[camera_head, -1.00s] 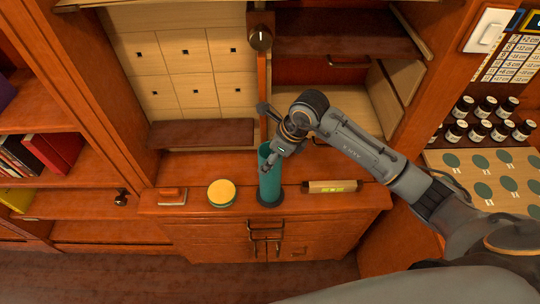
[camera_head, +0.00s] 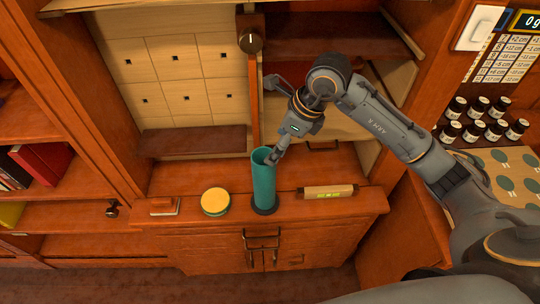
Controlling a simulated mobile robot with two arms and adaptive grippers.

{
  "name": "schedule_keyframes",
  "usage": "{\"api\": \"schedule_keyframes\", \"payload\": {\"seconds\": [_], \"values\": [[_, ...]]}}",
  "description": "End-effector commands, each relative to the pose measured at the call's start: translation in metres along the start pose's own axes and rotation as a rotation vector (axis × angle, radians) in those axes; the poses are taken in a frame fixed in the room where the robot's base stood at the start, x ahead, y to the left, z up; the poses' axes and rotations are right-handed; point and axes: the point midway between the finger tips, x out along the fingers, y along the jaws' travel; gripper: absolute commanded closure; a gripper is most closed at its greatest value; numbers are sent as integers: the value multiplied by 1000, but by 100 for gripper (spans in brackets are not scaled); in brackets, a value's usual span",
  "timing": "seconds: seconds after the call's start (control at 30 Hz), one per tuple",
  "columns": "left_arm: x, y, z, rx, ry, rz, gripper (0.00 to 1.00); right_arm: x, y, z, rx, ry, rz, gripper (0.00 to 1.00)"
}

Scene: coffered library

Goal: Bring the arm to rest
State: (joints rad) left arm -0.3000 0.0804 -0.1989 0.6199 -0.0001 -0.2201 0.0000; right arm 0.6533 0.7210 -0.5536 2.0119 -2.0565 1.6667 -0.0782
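My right arm comes in from the right and bends over the cabinet ledge. Its gripper (camera_head: 276,156) points down at the rim of a tall teal cylinder (camera_head: 264,187), overlapping its upper right edge. Whether the fingers touch the cylinder, and whether they are open or shut, is too small to tell. The cylinder stands upright on a dark round base on the ledge. My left gripper is not in view.
On the ledge (camera_head: 340,207) are a yellow-topped round tin (camera_head: 215,202), a small block (camera_head: 164,206) and a level-like bar (camera_head: 328,192). A dark knob (camera_head: 250,43) is above. Several dark bottles (camera_head: 473,131) stand at the right. Shelves with books (camera_head: 42,161) are at the left.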

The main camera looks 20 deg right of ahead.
Motion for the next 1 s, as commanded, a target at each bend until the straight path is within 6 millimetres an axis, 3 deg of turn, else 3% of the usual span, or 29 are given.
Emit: {"api": "schedule_keyframes", "payload": {"seconds": [0.23,0.77,0.87,1.0], "values": [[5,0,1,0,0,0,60,-21,0,0,0,0,-1,20],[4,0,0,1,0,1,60,-21,3,2,0,-9,10,20],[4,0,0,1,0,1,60,-14,21,14,-4,-78,72,20],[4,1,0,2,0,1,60,-11,77,57,20,-317,277,20]]}}
